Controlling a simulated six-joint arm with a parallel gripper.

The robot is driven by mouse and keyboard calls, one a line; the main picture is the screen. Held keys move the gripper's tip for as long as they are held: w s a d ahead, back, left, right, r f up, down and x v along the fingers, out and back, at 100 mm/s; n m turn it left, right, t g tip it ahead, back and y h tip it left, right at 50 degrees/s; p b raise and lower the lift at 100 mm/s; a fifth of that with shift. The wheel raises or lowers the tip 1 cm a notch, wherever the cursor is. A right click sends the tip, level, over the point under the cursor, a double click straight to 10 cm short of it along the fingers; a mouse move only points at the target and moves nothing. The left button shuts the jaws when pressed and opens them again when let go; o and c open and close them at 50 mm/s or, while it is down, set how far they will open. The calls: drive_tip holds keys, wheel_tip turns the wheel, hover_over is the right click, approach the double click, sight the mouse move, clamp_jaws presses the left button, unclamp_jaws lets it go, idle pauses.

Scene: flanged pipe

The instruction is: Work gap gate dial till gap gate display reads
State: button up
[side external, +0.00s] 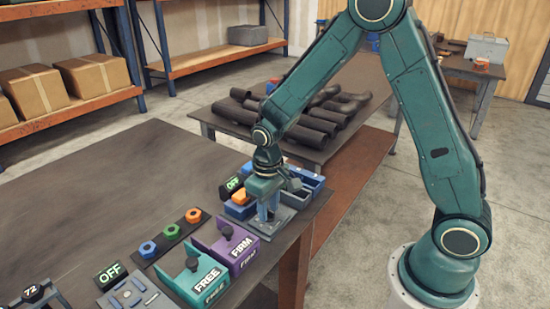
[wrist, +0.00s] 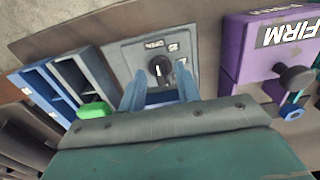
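A grey panel (wrist: 124,53) with a black round dial (wrist: 160,68) lies below my gripper in the wrist view. In the side view my gripper (side external: 266,212) points down over the same panel (side external: 287,219), and the dial is hidden there. A display (side external: 232,184) reading OFF stands just behind the gripper. No gap gate label is legible.
A purple FIRM block (side external: 240,250) and a teal FREE block (side external: 200,283) with black knobs stand close by. Blue bins (side external: 307,180) lie behind the gripper. Another OFF display (side external: 110,273) and a 72 display (side external: 32,292) are at lower left. The table's left is clear.

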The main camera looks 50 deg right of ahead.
clamp_jaws()
drive_tip(key=shift+m, duration=0.3)
drive_tip(key=m, duration=0.3)
drive_tip(key=shift+m, duration=0.4)
drive_tip(key=m, duration=0.4)
drive_tip(key=shift+m, duration=0.3)
idle(0.4)
unclamp_jaws()
